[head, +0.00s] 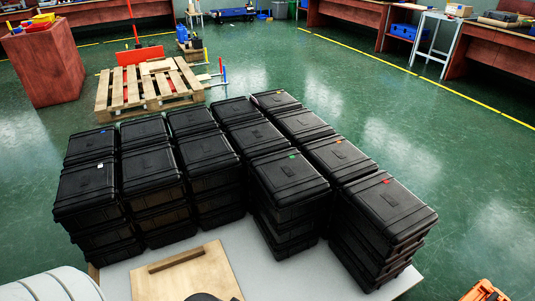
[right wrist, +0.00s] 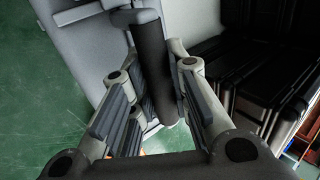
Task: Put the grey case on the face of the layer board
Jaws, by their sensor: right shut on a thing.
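The grey case (right wrist: 75,55) shows in the right wrist view, with a thick dark handle (right wrist: 153,60) on it. My right gripper (right wrist: 160,95) is shut on this handle, its fingers on either side of it. The grey case cannot be made out in the head view. A light wooden board (head: 205,270) with a brown bar across it lies at the bottom of the head view on a pale grey surface; it looks like the layer board. A dark shape covers part of its near edge. My left gripper is not in view.
Stacks of black cases (head: 291,178) with coloured tags stand behind and to the right of the board. Black cases (right wrist: 265,75) also show at the right in the wrist view. A wooden pallet (head: 150,90) lies on the green floor beyond. Pale surface (head: 300,280) is bare right of the board.

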